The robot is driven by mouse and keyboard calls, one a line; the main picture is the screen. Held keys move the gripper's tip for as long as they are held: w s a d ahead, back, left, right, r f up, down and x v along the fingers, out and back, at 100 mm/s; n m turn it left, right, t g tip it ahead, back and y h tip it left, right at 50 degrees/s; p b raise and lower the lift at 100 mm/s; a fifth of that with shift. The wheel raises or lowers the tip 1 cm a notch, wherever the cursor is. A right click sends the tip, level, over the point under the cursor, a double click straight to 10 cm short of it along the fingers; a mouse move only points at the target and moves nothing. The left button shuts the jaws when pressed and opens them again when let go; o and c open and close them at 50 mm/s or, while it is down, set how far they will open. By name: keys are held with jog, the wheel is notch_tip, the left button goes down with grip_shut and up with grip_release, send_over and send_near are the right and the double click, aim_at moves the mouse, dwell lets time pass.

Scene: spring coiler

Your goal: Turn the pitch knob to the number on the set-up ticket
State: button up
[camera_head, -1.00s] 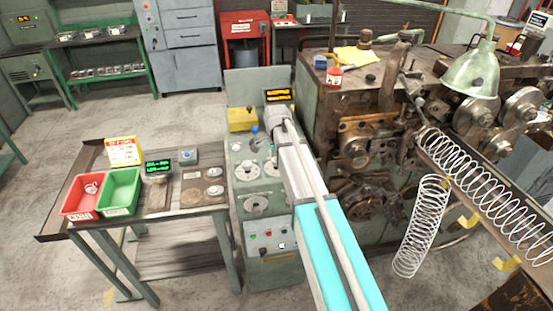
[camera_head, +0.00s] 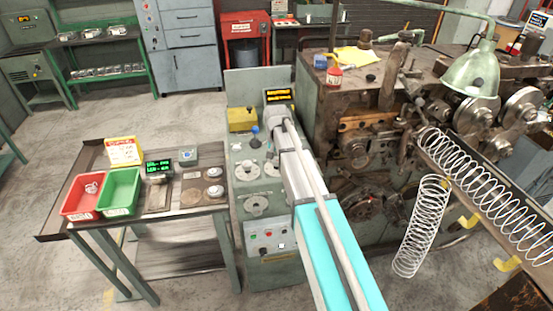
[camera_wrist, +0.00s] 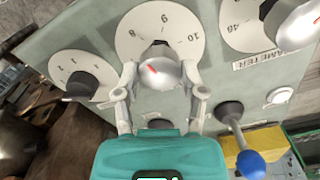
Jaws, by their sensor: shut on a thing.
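In the wrist view my gripper (camera_wrist: 160,76) is shut on a silver knob (camera_wrist: 163,72), one finger on each side of it. The knob has a red pointer mark and sits on a white dial (camera_wrist: 135,30) whose visible numbers include 8, 9 and 10. The mark points up and to the left in this view; the exact reading is hard to tell. In the head view my arm hides the gripper and this knob. A yellow and white card (camera_head: 123,151), possibly the set-up ticket, stands on the side table; its writing is too small to read.
Other dials flank the held knob: one at left (camera_wrist: 82,72) and one at right with a big knob (camera_wrist: 292,22). A blue-ball lever (camera_wrist: 250,163) stands close to my gripper. The spring coiler (camera_head: 360,130) is right of my arm. Red (camera_head: 83,211) and green (camera_head: 119,209) bins are on the table.

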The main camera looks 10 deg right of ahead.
jog(key=n, duration=0.4)
jog(key=shift+n, duration=0.3)
jog(key=n, duration=0.3)
jog(key=shift+n, duration=0.4)
jog(key=n, duration=0.3)
jog(key=shift+s+n, duration=0.1)
jog(key=shift+n, duration=2)
jog(key=o, duration=1.1)
jog(key=shift+o, duration=0.2)
jog(key=shift+m, duration=0.5)
